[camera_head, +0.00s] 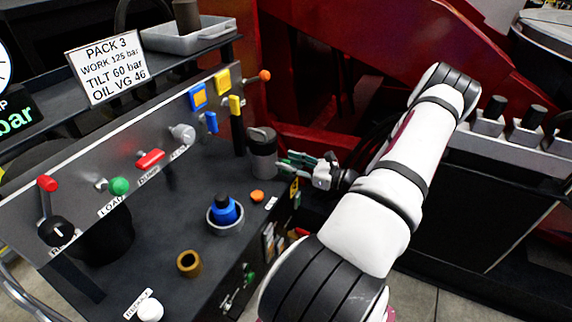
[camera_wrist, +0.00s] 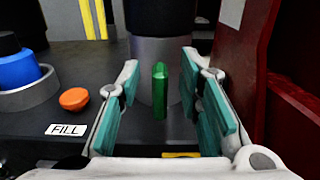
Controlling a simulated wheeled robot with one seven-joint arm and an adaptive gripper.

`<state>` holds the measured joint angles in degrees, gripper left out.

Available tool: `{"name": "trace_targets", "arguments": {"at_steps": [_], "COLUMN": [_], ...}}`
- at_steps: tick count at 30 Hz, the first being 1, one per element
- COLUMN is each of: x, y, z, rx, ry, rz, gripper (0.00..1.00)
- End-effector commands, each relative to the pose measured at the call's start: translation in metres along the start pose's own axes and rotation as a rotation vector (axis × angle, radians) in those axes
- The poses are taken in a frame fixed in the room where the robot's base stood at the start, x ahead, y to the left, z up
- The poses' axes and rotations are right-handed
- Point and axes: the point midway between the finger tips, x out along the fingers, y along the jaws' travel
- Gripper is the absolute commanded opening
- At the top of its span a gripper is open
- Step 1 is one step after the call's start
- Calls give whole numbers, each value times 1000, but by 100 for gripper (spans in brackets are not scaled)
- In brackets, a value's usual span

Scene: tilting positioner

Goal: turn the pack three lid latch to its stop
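A small green upright tab (camera_wrist: 160,92) stands in front of a grey cylinder with a dark top (camera_wrist: 163,50). It looks like the lid latch, but no label on it shows. My gripper (camera_wrist: 163,110) is open, with one teal-padded finger on each side of the green tab and a gap to both. In the head view my gripper (camera_head: 287,161) reaches in from the right, at the right side of the grey cylinder (camera_head: 263,160). The PACK 3 sign (camera_head: 104,67) stands at the upper left.
An orange button (camera_wrist: 74,99) with a FILL label and a blue-capped fitting (camera_wrist: 18,68) lie left of my gripper. A red wall (camera_wrist: 252,75) rises close on the right. The panel holds a red handle (camera_head: 150,159), a green knob (camera_head: 119,186) and blue and yellow parts (camera_head: 199,96).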

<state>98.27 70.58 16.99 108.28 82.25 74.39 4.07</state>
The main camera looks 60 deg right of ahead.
Motion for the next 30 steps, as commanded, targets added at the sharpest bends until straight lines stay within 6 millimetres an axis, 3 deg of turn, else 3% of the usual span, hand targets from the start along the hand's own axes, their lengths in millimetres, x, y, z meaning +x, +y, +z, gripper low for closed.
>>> {"name": "trace_targets", "arguments": {"at_steps": [6, 16, 20, 21, 30], "x": [19, 22, 22, 22, 22], "y": [0, 0, 0, 0, 0], "z": [0, 0, 0, 0, 0], "rx": [0, 0, -1, -1, 9], "ry": [0, 0, 0, 0, 1], "rz": [0, 1, 0, 0, 1], "gripper": [32, 32, 3, 0, 0]}}
